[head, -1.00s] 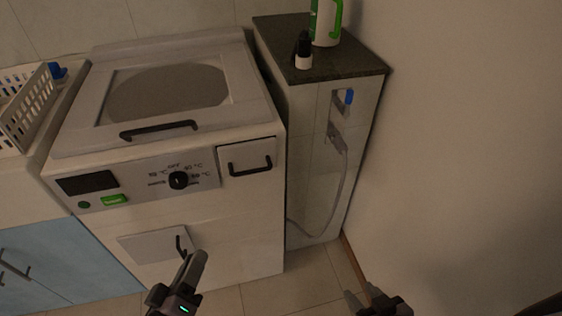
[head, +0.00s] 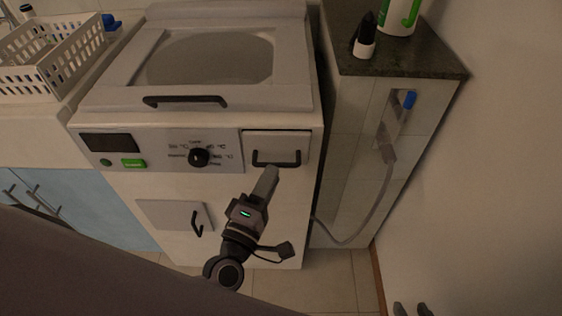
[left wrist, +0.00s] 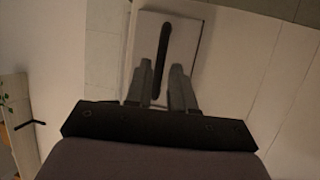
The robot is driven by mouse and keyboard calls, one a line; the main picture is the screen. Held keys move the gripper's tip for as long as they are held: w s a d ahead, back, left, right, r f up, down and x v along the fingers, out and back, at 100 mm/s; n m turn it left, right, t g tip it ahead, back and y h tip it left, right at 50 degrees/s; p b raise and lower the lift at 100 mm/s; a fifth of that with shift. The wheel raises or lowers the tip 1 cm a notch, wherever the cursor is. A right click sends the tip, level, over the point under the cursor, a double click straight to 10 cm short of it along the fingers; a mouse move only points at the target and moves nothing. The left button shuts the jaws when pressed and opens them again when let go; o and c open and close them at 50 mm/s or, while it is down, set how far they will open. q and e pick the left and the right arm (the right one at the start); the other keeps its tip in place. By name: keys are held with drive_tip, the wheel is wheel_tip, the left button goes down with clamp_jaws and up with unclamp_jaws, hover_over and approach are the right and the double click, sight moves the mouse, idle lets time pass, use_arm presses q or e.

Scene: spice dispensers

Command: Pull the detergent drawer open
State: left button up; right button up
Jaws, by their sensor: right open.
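The detergent drawer (head: 260,140) is a white front at the upper right of the washing machine's panel, and it looks shut. Its black bar handle (head: 277,163) runs across its lower part. My left gripper (head: 268,178) is at the handle, pointing at it from below and in front. In the left wrist view the drawer front (left wrist: 195,40) shows, with the handle (left wrist: 162,50) between the two fingers (left wrist: 162,66). A small gap shows on each side, so the fingers look open around it. My right gripper (head: 412,309) is open and empty at the bottom edge, far from the drawer.
The washing machine (head: 125,205) has a lid handle (head: 185,100), a dial (head: 199,157) and a lower hatch (head: 165,215). A white basket (head: 50,75) is at the left.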

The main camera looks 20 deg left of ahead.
sight(277, 165)
use_arm(q)
drive_tip(key=x, duration=0.4)
drive_tip(key=shift+w, duration=0.15)
use_arm(e)
drive_tip(key=shift+s+d, duration=0.1)
